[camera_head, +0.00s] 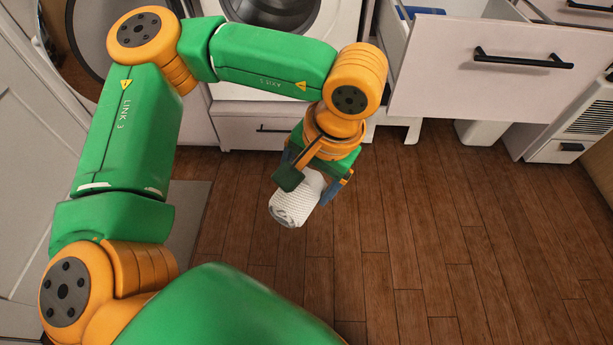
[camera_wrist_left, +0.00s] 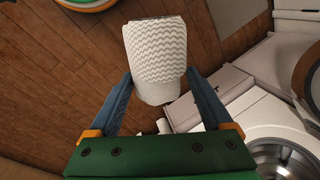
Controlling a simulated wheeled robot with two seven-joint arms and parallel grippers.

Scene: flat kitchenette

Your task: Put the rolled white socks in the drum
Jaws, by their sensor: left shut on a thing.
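The rolled white socks (camera_head: 293,203), a ribbed white bundle, are held between the fingers of my left gripper (camera_head: 312,184), above the wooden floor. In the left wrist view the socks (camera_wrist_left: 155,50) show a zigzag texture, and the blue fingers of the left gripper (camera_wrist_left: 159,80) press on both sides. The washing machine's drum (camera_head: 268,8) is partly in view at the top of the head view, beyond the gripper. The drum (camera_wrist_left: 284,160) also shows at the lower right of the left wrist view. The socks are outside it. My right gripper is not in view.
A pulled-out drawer (camera_head: 470,75) juts out to the right of the washing machine (camera_head: 345,30). A round door (camera_head: 90,45) stands at the upper left, partly behind my arm. A grey mat (camera_head: 188,215) lies on the left. The wooden floor (camera_head: 430,240) on the right is clear.

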